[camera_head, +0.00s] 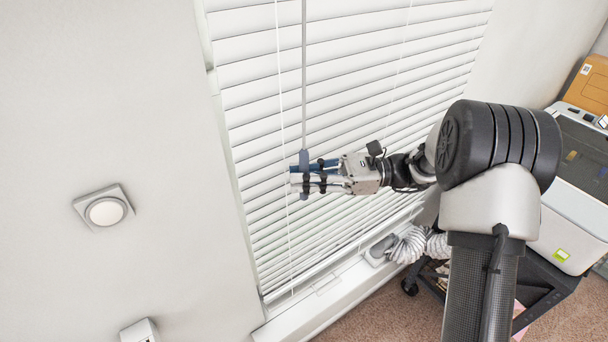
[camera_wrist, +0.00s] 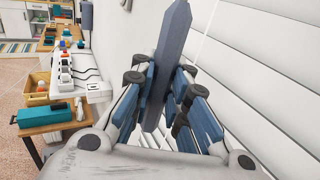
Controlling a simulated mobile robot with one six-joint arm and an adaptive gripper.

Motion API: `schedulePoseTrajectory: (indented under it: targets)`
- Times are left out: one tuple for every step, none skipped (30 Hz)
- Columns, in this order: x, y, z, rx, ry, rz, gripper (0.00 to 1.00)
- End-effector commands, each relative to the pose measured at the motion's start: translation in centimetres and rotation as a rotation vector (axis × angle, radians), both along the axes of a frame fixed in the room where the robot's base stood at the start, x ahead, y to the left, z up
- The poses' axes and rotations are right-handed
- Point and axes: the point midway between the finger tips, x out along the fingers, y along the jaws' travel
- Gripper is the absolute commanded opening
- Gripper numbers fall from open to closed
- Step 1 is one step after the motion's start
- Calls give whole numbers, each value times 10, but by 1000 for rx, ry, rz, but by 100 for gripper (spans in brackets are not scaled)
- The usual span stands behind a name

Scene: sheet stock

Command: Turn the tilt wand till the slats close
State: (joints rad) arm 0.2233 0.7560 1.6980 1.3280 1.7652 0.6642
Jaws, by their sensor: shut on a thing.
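The tilt wand (camera_head: 304,80) is a thin grey rod hanging in front of the white blind, with a dark blue-grey handle at its lower end. The handle (camera_wrist: 172,60) shows large and slightly tilted in the wrist view, between the fingers. My gripper (camera_head: 312,178) reaches in from the right and is shut on the handle; its fingers also show in the wrist view (camera_wrist: 160,105). The slats (camera_head: 350,100) show as broad white bands with thin dark lines between them. I cannot tell their exact tilt. Part of the handle is hidden behind the fingers.
The window sill (camera_head: 340,295) runs below the blind, with a white ribbed hose (camera_head: 408,245) near it. A dark cart (camera_head: 545,285) with a white appliance stands at the right. A round wall dial (camera_head: 106,211) is on the left wall. Benches (camera_wrist: 50,125) with tools show in the wrist view.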

Motion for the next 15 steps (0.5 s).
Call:
schedulePoseTrajectory:
  targets:
    - [0,0,0,1,1,1,0]
    - [0,0,0,1,1,0,0]
    - [0,0,0,1,1,0,0]
    - [0,0,0,1,0,0,0]
    - [0,0,0,1,0,0,0]
    - [0,0,0,1,0,0,0]
    - [0,0,0,1,0,0,16]
    - [0,0,0,1,0,0,18]
    - [0,0,0,1,0,0,20]
    - [0,0,0,1,0,0,22]
    - [0,0,0,1,0,0,24]
    - [0,0,0,1,0,-1,27]
    - [0,0,0,1,0,-1,29]
    - [0,0,0,1,0,-1,31]
    - [0,0,0,1,0,-1,34]
